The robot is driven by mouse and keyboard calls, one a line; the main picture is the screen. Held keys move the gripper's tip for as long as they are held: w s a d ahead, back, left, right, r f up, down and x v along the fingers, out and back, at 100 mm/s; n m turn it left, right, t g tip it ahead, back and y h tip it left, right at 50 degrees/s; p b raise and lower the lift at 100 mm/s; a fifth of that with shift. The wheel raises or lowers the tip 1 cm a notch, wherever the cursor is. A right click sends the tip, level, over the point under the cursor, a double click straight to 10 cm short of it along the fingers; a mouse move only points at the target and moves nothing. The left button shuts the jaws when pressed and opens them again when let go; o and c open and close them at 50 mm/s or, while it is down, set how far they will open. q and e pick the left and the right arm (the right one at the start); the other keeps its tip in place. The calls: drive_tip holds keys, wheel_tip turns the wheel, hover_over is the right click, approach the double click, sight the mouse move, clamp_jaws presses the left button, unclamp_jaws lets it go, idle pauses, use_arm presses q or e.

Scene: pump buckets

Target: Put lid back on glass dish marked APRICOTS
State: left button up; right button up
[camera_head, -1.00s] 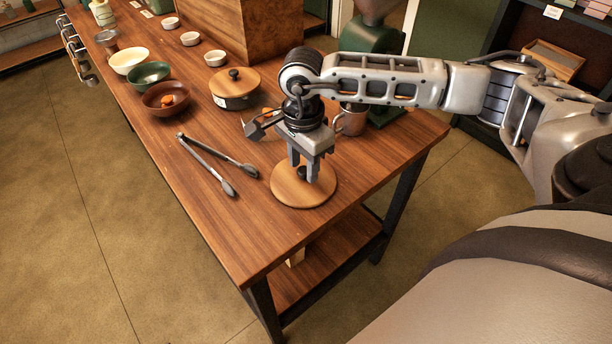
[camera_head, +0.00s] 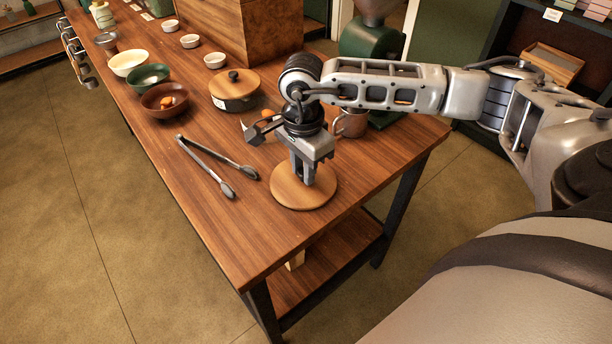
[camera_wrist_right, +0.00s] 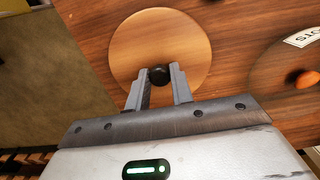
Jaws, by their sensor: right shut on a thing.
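The round wooden lid (camera_head: 312,197) with a dark knob lies flat on the table near its front right end. It also shows in the right wrist view (camera_wrist_right: 150,35). My right gripper (camera_head: 302,178) points down over the lid and is shut on its knob. A glass dish (camera_wrist_right: 268,72) with an orange piece inside and a label ending in "OTS" stands close by, at the right of the right wrist view. In the head view my right wrist hides most of that dish. My left gripper is not in view.
Metal tongs (camera_head: 215,165) lie left of the lid. A lidded pot (camera_head: 235,92), a brown bowl (camera_head: 163,102) with orange pieces and a metal mug (camera_head: 352,122) stand farther back. The table's front corner (camera_head: 255,265) is clear.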

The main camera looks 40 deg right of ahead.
drive_tip(key=shift+r+p, duration=1.3)
drive_tip(key=shift+r, duration=0.95)
